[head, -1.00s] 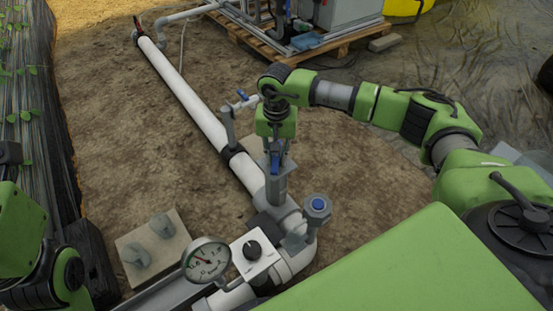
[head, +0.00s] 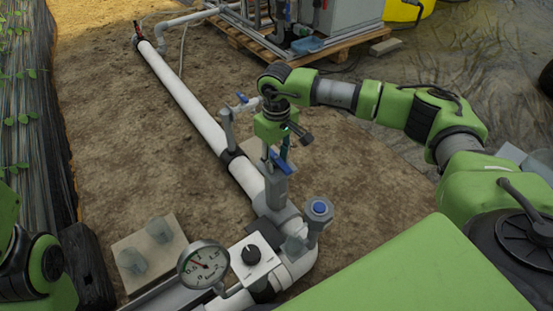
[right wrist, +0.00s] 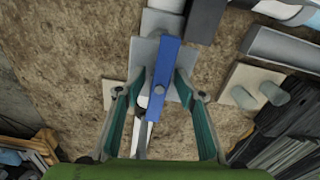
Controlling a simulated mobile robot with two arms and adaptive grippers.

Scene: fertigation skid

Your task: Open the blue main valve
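The blue main valve has a blue lever handle (head: 280,163) on top of a grey valve body (head: 276,190), set in the white pipe. The handle lies slanted in the head view, roughly along the pipe's direction. My right gripper (head: 275,153) points down at it from above. In the right wrist view the blue handle (right wrist: 163,78) lies between the two teal fingers of my right gripper (right wrist: 160,88). The fingers are apart, with a gap on each side of the handle. My left arm shows at the left edge, but its gripper is not visible.
A pressure gauge (head: 203,265), a white box with a black knob (head: 252,256) and a blue-capped grey fitting (head: 319,208) stand close by the valve. A smaller blue-handled valve (head: 243,98) rises from the pipe behind. Bare soil lies around the pipe.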

